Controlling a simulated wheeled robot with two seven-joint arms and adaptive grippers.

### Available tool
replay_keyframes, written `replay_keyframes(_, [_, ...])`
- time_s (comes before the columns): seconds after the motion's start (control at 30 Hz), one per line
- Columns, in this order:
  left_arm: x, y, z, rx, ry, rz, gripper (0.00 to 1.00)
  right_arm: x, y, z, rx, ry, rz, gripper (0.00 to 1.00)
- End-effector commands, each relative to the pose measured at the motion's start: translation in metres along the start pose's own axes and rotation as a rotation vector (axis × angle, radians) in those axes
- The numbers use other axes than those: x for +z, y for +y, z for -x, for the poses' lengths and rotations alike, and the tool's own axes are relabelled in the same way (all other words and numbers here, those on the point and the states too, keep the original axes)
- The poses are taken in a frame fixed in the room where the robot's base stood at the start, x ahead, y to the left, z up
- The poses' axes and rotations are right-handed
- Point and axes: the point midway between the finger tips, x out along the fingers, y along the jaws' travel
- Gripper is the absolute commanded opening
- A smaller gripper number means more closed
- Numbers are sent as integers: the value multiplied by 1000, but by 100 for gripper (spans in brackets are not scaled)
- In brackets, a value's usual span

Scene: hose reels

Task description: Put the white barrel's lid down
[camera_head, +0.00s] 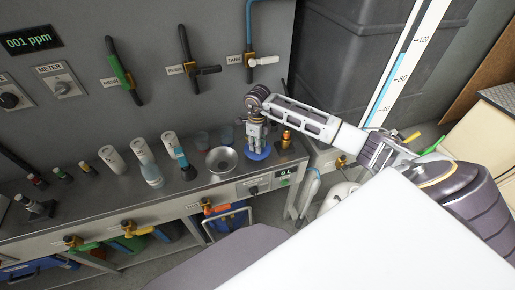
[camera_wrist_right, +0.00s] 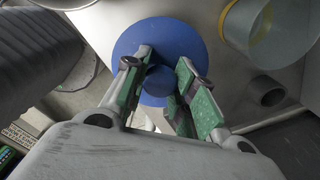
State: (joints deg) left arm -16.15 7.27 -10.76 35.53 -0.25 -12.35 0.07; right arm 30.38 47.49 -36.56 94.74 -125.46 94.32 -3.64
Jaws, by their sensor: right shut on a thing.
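A round blue lid (camera_head: 259,153) with a knob shows at the right end of the metal bench. My right gripper (camera_head: 256,135) comes down on it from above. In the right wrist view the fingers of my right gripper (camera_wrist_right: 163,82) are shut on the knob of the blue lid (camera_wrist_right: 133,42). I cannot tell whether the lid touches the bench. A white rounded thing (camera_head: 338,198), perhaps the white barrel, stands low beside the bench, partly hidden by my arm. My left gripper is not in view.
A metal bowl (camera_head: 221,160), several upright cylinders and clear cups stand left of the lid. A brass fitting (camera_head: 286,139) is close on its right. Valve handles line the wall. A clear container (camera_wrist_right: 262,28) is near the lid.

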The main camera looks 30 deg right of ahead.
Motion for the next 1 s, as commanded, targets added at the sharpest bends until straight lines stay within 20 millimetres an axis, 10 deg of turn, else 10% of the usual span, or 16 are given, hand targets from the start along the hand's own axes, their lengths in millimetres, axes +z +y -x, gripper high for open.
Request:
replay_keyframes(0.73, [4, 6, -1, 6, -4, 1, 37, 0, 0, -29, -1, 0, 0, 3])
replay_keyframes(0.77, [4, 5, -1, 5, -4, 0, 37, 0, 0, -28, -1, 0, 0, 29])
replay_keyframes(1.0, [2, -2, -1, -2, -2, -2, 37, 0, 0, -28, 0, 0, 0, 48])
